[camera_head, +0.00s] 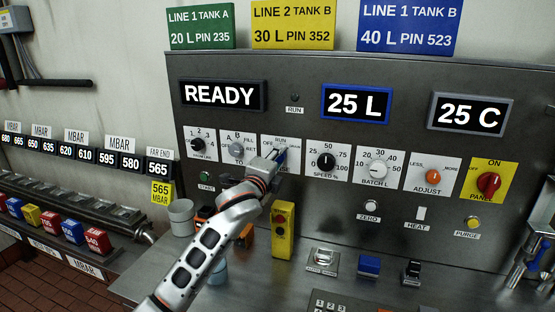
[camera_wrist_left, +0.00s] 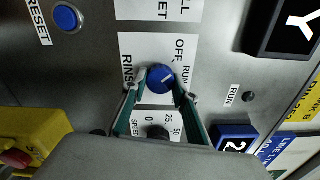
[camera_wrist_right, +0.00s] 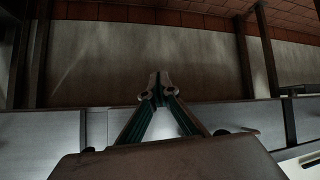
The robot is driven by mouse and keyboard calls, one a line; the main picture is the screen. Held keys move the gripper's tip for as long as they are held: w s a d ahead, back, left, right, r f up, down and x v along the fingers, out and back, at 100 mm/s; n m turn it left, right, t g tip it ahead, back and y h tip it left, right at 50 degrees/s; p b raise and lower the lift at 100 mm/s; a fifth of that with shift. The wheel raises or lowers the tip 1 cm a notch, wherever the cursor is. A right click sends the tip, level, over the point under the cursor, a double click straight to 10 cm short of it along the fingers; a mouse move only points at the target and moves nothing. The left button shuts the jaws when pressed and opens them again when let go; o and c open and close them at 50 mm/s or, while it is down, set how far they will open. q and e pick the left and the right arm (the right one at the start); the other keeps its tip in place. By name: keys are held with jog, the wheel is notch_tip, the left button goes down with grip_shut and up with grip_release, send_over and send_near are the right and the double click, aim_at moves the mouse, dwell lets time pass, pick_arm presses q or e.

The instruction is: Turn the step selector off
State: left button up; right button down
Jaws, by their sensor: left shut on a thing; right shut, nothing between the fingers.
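The step selector is a round blue knob (camera_wrist_left: 160,79) with a short white pointer mark, on a white plate (camera_wrist_left: 184,48) lettered OFF, RUN and RINSE. In the left wrist view the mark seems to point toward the RUN side, but it is small. My left gripper (camera_wrist_left: 163,92) is shut on the knob, one finger on each side. In the head view the left gripper (camera_head: 276,157) covers most of the knob and the lower plate. My right gripper (camera_wrist_right: 158,92) is shut and empty, away from the panel, over a grey ledge.
The speed knob (camera_head: 326,161) sits close to the right of the selector, and the A/B fill knob (camera_head: 237,149) to its left. The READY display (camera_head: 224,95) is above.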

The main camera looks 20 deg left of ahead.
pick_arm(q)
jog(key=shift+n, duration=0.8)
jog(key=o, duration=1.1)
jog(key=s, duration=1.2)
jog(key=shift+a, duration=0.2)
